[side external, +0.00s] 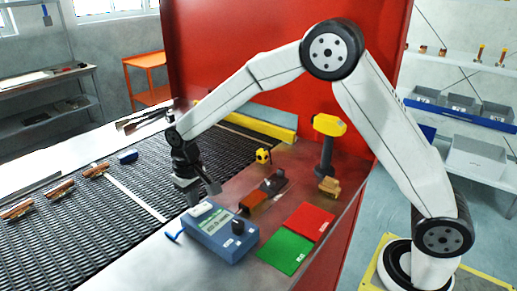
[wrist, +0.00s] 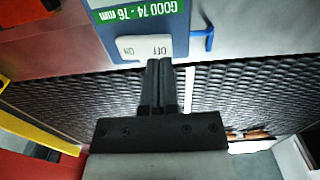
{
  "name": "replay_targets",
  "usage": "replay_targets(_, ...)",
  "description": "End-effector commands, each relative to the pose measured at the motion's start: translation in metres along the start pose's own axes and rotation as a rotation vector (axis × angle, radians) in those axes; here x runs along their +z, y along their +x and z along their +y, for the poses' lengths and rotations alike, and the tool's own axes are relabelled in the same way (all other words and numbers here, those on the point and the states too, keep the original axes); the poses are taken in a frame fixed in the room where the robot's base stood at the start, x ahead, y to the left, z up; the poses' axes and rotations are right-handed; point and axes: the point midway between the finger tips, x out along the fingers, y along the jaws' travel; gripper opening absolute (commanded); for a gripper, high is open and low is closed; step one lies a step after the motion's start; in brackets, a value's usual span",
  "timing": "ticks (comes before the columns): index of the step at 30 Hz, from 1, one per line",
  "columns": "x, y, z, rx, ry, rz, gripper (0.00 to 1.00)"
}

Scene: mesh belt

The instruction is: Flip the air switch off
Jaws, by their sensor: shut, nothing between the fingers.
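The air switch is a white rocker (wrist: 145,47) on a blue box (side external: 223,234) with a green label reading "GOOD 74 - 76 mm". In the wrist view its OFF and ON marks appear upside down, with OFF on the right. It also shows as a white patch on the box in the side view (side external: 201,209). My gripper (wrist: 160,62) is shut and empty, its fingertips at the OFF half's near edge. I cannot tell whether they touch it, nor which way the rocker is tipped. In the side view my gripper (side external: 193,200) points down beside the box.
A dark mesh belt (side external: 110,200) runs left of the box, carrying several brown pieces. Red (side external: 308,222) and green (side external: 286,251) mats lie right of the box. A yellow-topped tool (side external: 328,128) stands behind them.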

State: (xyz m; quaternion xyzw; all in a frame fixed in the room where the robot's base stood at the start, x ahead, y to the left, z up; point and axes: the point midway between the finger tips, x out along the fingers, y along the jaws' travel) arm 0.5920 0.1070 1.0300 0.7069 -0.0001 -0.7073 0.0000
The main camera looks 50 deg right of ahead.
Motion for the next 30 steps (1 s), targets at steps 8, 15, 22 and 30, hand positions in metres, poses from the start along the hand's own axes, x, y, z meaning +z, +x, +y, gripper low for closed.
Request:
replay_targets(8,0.000,0.003,0.000,0.000,0.000,0.000,0.00)
replay_targets(15,0.000,0.006,0.000,0.000,0.000,0.000,0.00)
replay_targets(22,0.000,0.008,0.000,0.000,0.000,0.001,0.00)
replay_targets(30,0.000,0.011,0.000,0.000,0.000,0.000,0.00)
